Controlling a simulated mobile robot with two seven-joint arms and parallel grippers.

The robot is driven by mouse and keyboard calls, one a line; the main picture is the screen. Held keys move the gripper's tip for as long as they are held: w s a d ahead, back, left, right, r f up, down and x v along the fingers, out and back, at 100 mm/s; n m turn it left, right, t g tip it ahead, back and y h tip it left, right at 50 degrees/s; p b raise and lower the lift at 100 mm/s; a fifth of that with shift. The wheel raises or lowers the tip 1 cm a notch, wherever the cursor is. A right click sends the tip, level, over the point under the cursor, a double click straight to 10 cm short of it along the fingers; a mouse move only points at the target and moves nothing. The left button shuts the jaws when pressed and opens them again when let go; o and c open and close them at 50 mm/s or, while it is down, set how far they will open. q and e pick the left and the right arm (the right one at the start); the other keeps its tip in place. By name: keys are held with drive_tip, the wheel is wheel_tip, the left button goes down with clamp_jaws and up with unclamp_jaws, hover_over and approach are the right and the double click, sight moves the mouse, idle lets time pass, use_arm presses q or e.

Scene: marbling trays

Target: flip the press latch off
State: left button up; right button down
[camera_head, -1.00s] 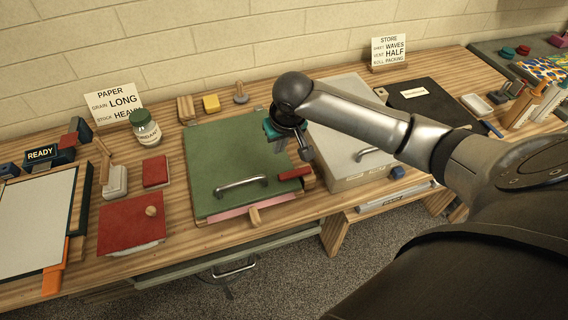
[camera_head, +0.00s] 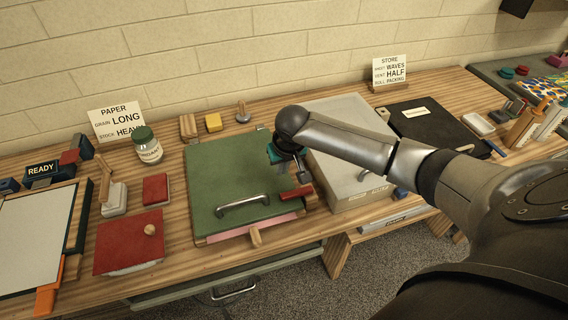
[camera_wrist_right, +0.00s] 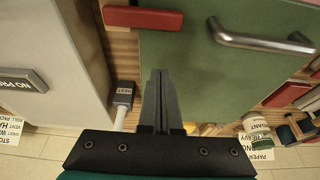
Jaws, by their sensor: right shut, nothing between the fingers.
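The press (camera_head: 220,176) has a flat green lid with a metal handle (camera_head: 243,203) near its front edge. A red latch bar (camera_head: 296,193) lies at the lid's front right corner. In the right wrist view the red bar (camera_wrist_right: 145,18) shows at the top, reaching across the lid's edge, beyond my fingertips. My right gripper (camera_head: 303,172) is over the lid's right edge, behind the red bar. In the right wrist view its fingers (camera_wrist_right: 163,75) are together and empty, apart from the bar. My left gripper is not in view.
A grey box (camera_head: 345,120) stands close on the press's right. In the right wrist view a small block labelled REST (camera_wrist_right: 123,93) sits between them. Red pads (camera_head: 128,240) and a jar (camera_head: 148,150) are on the left. Two signs stand at the back.

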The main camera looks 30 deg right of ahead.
sight(284, 190)
drive_tip(key=x, duration=0.3)
drive_tip(key=shift+f+b, duration=0.1)
drive_tip(key=shift+b, duration=0.2)
drive_tip(key=shift+s+f, duration=0.15)
drive_tip(key=shift+f, duration=0.15)
drive_tip(key=shift+s+a+r+p, duration=0.1)
drive_tip(key=shift+s+a+p, duration=0.2)
drive_tip(key=shift+s, duration=0.55)
drive_tip(key=shift+s+a+p, duration=0.15)
drive_tip(key=shift+s+p, duration=0.2)
drive_tip(key=shift+s, duration=0.5)
drive_tip(key=shift+s+n+p, duration=0.2)
drive_tip(key=shift+n+p, duration=0.2)
drive_tip(key=shift+p, duration=0.05)
